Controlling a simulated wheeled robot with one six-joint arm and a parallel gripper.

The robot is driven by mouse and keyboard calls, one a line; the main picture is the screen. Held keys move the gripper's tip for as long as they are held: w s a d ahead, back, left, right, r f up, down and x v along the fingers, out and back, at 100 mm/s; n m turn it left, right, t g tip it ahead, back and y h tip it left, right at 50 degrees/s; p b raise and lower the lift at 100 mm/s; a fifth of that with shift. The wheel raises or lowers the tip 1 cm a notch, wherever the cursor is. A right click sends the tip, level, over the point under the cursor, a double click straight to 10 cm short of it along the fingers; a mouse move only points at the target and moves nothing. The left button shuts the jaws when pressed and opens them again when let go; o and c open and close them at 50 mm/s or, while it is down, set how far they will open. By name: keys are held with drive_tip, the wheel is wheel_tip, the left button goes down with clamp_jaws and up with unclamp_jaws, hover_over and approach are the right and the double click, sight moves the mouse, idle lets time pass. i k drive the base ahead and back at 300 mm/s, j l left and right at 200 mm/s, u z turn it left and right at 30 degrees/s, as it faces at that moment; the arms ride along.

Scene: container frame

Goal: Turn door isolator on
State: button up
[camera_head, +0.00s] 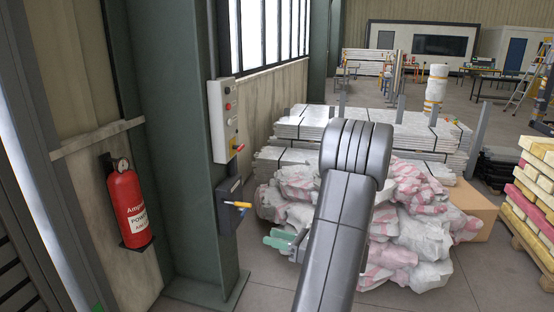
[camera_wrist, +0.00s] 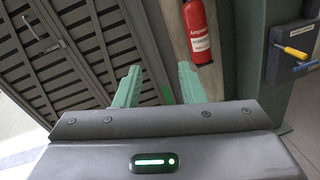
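A grey control box (camera_head: 223,121) is on the green column, with coloured buttons and a red-and-yellow switch (camera_head: 236,148) at its lower end. Neither view shows a label naming the isolator. My gripper (camera_head: 284,240) has green fingers, right of and below the dark box, partly hidden by my arm. In the wrist view my gripper (camera_wrist: 157,86) is open and empty, touching nothing.
A red fire extinguisher (camera_head: 130,206) hangs on the wall left of the green column (camera_head: 172,130). Piled white and pink sacks (camera_head: 415,235) lie behind my arm. A slatted grey door (camera_wrist: 75,50) fills the wrist view's upper left.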

sight(238, 148)
drive_tip(key=i+u, duration=0.1)
drive_tip(key=i, duration=0.65)
drive_tip(key=i+l, duration=0.15)
drive_tip(key=i, duration=0.55)
drive_tip(key=i+l+u, duration=0.15)
drive_tip(key=i, duration=0.55)
